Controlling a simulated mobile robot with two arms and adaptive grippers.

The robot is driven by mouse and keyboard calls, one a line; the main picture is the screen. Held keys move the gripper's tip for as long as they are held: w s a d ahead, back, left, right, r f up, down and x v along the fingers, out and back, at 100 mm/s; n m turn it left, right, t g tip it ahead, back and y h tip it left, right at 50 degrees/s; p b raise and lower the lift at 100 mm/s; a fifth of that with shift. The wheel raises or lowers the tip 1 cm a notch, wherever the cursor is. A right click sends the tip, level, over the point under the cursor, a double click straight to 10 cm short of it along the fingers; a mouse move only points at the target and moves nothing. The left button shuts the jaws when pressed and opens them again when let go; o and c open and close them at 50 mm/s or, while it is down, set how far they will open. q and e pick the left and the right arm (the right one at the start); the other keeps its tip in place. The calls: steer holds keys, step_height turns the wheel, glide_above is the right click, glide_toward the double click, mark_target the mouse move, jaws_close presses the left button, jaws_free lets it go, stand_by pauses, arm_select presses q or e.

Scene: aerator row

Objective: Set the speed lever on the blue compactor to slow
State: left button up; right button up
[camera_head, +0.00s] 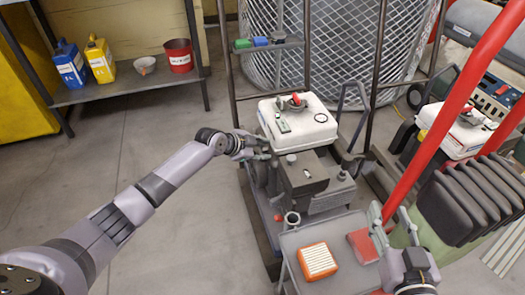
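No machine that is clearly a blue compactor shows. A grey machine with a white tank (298,122) stands in the middle, with a dark engine block (303,176) in front of the tank. A small red part (296,99) sits on top of the tank. I cannot make out which part is a speed lever. My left gripper (265,147) is at the left side of this machine, just below the tank; its fingers look apart, and contact is unclear. My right gripper (393,214) is open, above the right side of a grey tray, with no object visibly held.
The grey tray (325,235) holds an orange-framed filter (317,261) and a red block (363,245). A red bar (440,130) slants across the right, by a black ribbed part (470,200). A shelf (130,84) with bottles and a red bucket (180,56) stands back left. Left floor is clear.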

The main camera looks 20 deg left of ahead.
arm_select(q)
steer(key=shift+w+f, duration=0.1)
steer(key=shift+c, duration=0.4)
jaws_close()
stand_by(0.6)
